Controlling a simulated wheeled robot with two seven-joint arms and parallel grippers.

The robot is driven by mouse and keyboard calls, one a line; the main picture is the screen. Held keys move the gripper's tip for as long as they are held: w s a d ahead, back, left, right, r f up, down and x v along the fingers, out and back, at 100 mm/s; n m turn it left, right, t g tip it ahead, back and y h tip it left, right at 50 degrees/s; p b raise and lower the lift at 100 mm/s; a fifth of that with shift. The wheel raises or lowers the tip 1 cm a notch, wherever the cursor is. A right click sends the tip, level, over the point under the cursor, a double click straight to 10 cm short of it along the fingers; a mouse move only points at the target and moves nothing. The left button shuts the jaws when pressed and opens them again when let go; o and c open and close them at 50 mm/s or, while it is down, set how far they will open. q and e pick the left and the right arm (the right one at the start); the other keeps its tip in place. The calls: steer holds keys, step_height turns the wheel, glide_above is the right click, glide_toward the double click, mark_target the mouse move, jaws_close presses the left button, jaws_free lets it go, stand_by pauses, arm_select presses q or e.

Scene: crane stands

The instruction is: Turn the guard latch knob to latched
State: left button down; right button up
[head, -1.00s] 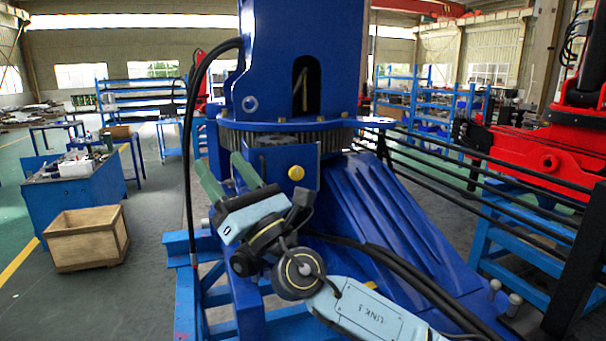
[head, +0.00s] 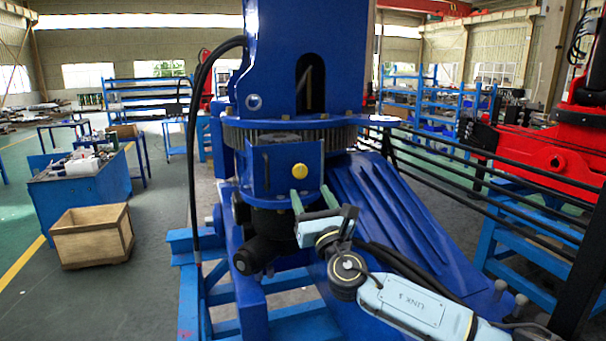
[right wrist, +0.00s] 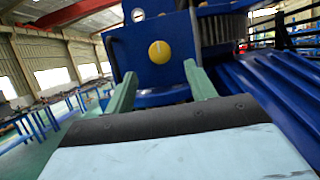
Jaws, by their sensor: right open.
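The guard latch knob (head: 299,171) is a round yellow knob on a blue guard panel (head: 256,183) below the toothed ring of the crane stand. In the right wrist view the knob (right wrist: 159,52) faces me, with a faint upright line on it. My right gripper (head: 311,194) is open and empty, its two green fingers pointing up toward the panel, below and slightly right of the knob. In the right wrist view the fingers of the gripper (right wrist: 160,70) stand either side of the knob, apart from it. My left gripper is not in view.
A ribbed blue leg (head: 400,215) slopes down right of the panel. Black hoses (head: 410,270) run behind my right arm. A dark motor housing (head: 262,250) hangs below the panel. A wooden crate (head: 92,237) and blue workbench (head: 75,195) stand at left on open floor.

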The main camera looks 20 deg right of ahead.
mark_target(301, 173)
steer(key=x, duration=0.7)
steer(key=shift+w+r, duration=0.15)
steer(key=shift+w, duration=0.1)
steer(key=c, duration=0.9)
steer(key=shift+c, duration=0.2)
